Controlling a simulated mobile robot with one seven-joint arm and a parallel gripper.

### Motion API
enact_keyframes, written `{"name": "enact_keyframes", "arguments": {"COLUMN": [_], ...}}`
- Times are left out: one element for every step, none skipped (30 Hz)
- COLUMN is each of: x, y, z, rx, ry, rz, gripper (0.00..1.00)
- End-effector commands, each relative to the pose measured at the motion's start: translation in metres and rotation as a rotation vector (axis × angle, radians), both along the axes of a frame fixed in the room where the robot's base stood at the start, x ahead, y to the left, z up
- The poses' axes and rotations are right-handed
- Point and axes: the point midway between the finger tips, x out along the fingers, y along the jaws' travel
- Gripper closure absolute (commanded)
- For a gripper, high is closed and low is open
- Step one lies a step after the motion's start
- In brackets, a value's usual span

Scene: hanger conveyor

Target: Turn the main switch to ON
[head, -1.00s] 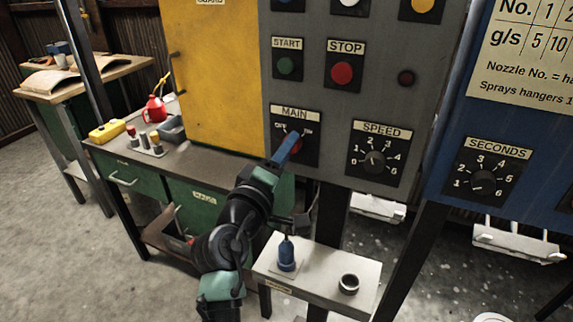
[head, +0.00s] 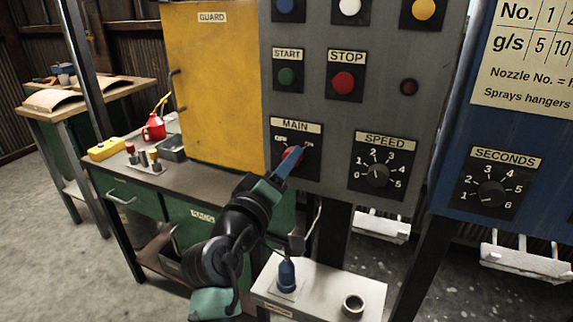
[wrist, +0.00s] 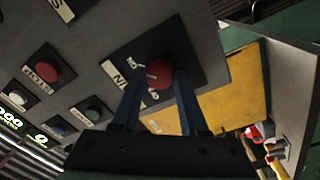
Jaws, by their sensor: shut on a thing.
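The main switch is a red knob (head: 290,156) on a black plate under the MAIN label (head: 296,127), low on the grey panel. My gripper (head: 294,164) reaches up to it from below, its blue fingers overlapping the knob in the head view. In the wrist view the red knob (wrist: 159,73) sits between the two finger ends (wrist: 158,80), and the fingers are shut on it. OFF and ON marks stand at the upper left and upper right of the knob. The fingers partly cover it, and I cannot tell which mark it points to.
The green START button (head: 287,76) and red STOP button (head: 343,82) are above. The SPEED dial (head: 378,175) is to the right. A yellow guard door (head: 212,90) is left of the panel.

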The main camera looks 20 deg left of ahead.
Motion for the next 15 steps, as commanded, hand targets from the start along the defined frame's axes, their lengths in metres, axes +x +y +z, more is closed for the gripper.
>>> {"name": "enact_keyframes", "arguments": {"x": [-0.0001,-0.0001,-0.0001,-0.0001,0.0000,0.0000,0.0000,0.0000,0.0000,0.0000,0.0000,0.0000,0.0000,-0.0001,-0.0006], "y": [0.0001,0.0001,0.0001,0.0001,0.0001,0.0001,0.0001,0.0000,0.0000,0.0000,0.0000,0.0000,0.0000,0.0000,0.0001], "z": [-0.0005,-0.0005,-0.0004,-0.0004,-0.0004,-0.0004,-0.0003,-0.0004,-0.0004,-0.0002,-0.0002,-0.0002,-0.0002,-0.0001,-0.0003], "rx": [0.002,0.002,0.002,0.001,0.001,0.001,0.001,0.001,0.000,0.000,0.000,0.000,0.000,0.000,0.000], "ry": [0.001,0.001,0.001,0.001,0.001,0.001,0.001,0.001,0.000,0.000,0.000,0.000,0.000,0.000,0.000], "rz": [0.001,0.001,0.001,0.001,0.001,0.001,0.001,0.001,0.000,0.000,0.000,0.000,0.000,0.000,0.000], "gripper": [1.00,0.53,0.46,0.41,0.35,0.28,0.27,0.27,0.27,0.27,0.27,0.27,0.27,0.27,0.27]}}
